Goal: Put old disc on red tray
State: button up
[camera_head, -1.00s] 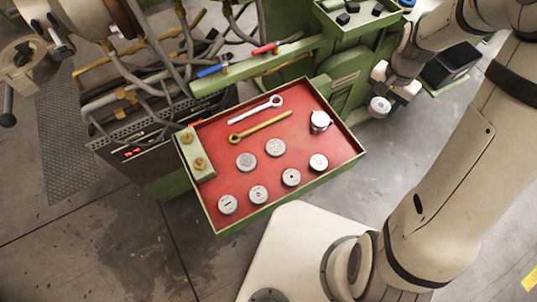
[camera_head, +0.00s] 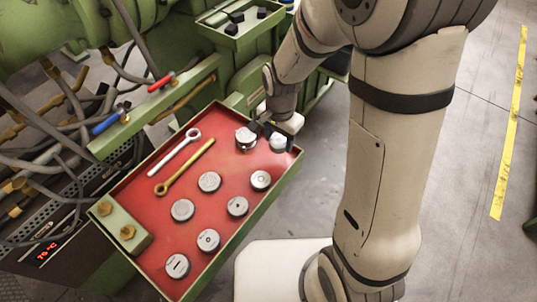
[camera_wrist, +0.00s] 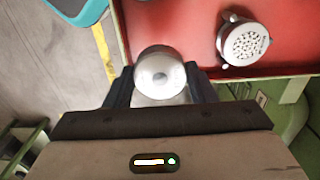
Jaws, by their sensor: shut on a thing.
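My gripper (camera_head: 274,134) is shut on a round silver disc (camera_wrist: 160,75), which shows between the dark fingers in the wrist view. In the head view the held disc (camera_head: 278,143) is at the right corner of the red tray (camera_head: 150,235). In the wrist view it overlaps the tray's edge; its height above the tray is unclear. A silver part with small side lugs (camera_head: 246,138) is on the tray just left of my gripper. It shows a perforated face in the wrist view (camera_wrist: 245,43).
Several silver discs (camera_head: 209,181) lie spread on the tray. A silver wrench (camera_head: 175,152) and a brass wrench (camera_head: 185,167) lie along its far side. A green block with brass knobs (camera_head: 120,228) is at its left end. Green machinery (camera_head: 235,75) stands behind.

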aim_at(278, 159)
notch_tip(278, 159, down, 7)
jog(key=shift+r+b, duration=0.15)
jog(key=shift+b, duration=0.3)
jog(key=shift+r, duration=0.1)
jog(key=o, duration=1)
